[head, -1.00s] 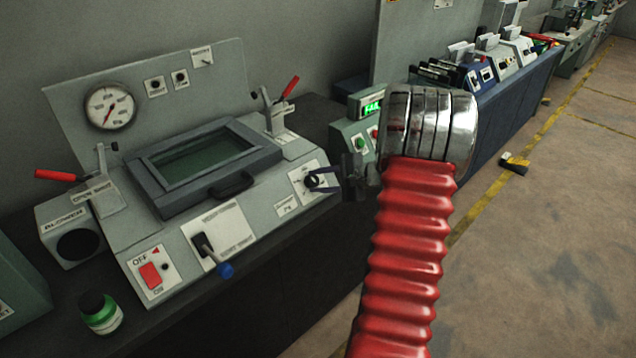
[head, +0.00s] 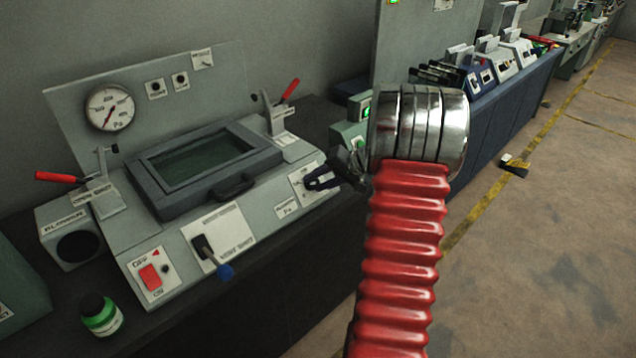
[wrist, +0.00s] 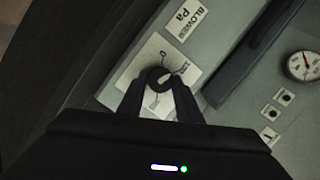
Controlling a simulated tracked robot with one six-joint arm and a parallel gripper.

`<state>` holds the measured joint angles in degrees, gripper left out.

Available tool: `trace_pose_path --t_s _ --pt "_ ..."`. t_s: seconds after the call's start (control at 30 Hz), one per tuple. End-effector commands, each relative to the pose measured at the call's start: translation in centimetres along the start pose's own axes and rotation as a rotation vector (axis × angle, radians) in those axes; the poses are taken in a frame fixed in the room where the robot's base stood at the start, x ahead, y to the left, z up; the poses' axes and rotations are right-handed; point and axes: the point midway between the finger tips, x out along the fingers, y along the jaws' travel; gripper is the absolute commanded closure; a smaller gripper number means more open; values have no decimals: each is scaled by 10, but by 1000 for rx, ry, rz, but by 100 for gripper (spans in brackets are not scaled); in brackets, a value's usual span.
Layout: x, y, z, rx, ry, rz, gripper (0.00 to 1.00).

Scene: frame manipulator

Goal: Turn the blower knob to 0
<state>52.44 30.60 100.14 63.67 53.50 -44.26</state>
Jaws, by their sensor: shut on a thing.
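The blower knob is a small dark knob on a white dial plate (head: 304,186) at the right front of the grey machine. In the wrist view the knob (wrist: 159,76) sits between the fingertips of my gripper (wrist: 160,84), with the plate (wrist: 148,60) around it. My gripper (head: 318,181) is shut on the knob, and its fingers hide much of it in the head view. The knob's exact setting is hard to read.
The machine has a pressure gauge (head: 110,107), a lidded window (head: 190,158), two red-handled clamps and a red switch (head: 150,277). A green bottle (head: 101,314) stands at the front left. My red arm covers the middle right. Open floor lies on the right.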

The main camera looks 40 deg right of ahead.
Motion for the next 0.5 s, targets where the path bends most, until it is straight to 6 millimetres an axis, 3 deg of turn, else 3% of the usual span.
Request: trace_pose_path --t_s 0.5 --pt "3 -1 6 -468 -33 128 91"
